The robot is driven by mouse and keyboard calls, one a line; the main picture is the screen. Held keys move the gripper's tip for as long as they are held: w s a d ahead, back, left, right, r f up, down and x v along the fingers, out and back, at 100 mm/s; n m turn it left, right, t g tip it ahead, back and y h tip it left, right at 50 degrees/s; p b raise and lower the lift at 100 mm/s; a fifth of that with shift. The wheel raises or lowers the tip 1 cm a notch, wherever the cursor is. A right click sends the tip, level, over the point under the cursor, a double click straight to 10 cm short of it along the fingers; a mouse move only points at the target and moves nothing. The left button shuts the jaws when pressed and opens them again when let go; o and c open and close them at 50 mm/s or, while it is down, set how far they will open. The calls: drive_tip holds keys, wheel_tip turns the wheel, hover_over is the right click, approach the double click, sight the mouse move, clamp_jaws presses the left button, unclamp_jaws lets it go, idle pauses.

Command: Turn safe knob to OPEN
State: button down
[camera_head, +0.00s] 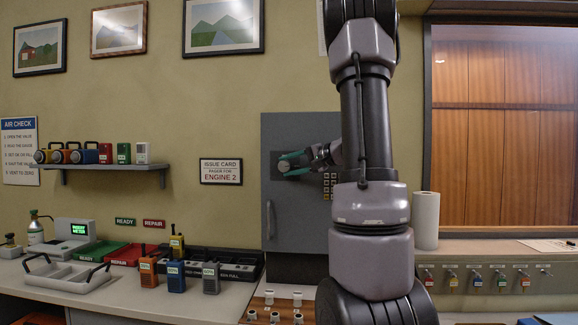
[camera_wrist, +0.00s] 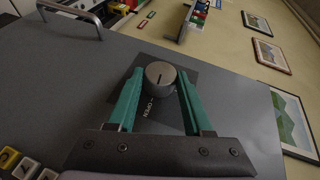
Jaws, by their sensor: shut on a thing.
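The grey safe (camera_head: 290,228) is on the wall, its door shut, with a handle (camera_head: 270,220) at its left. The round grey safe knob (camera_head: 284,167) sits on a dark plate in the upper door. In the wrist view the knob (camera_wrist: 160,75) has a dark pointer line, and the word OPEN (camera_wrist: 148,107) shows on the plate below it. My gripper (camera_head: 290,162) has green fingers, one on each side of the knob, shut on it. In the wrist view my gripper (camera_wrist: 158,82) has its fingertips at the knob's sides. My arm hides part of the safe's right side.
A yellow and white keypad (camera_head: 329,185) is right of the knob. A shelf (camera_head: 105,167) with lamps and boxes is at left. Radios (camera_head: 176,276) and trays stand on the counter below. A paper roll (camera_head: 425,220) stands right of my arm.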

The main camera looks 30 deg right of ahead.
drive_tip(key=shift+f+t+y, duration=0.1)
drive_tip(key=shift+t+y, duration=0.2)
drive_tip(key=shift+t, duration=0.2)
drive_tip(key=shift+c, duration=1.6)
unclamp_jaws()
drive_tip(key=v, duration=1)
drive_tip(key=shift+s+d, duration=0.25)
drive_tip(key=shift+s, duration=0.05)
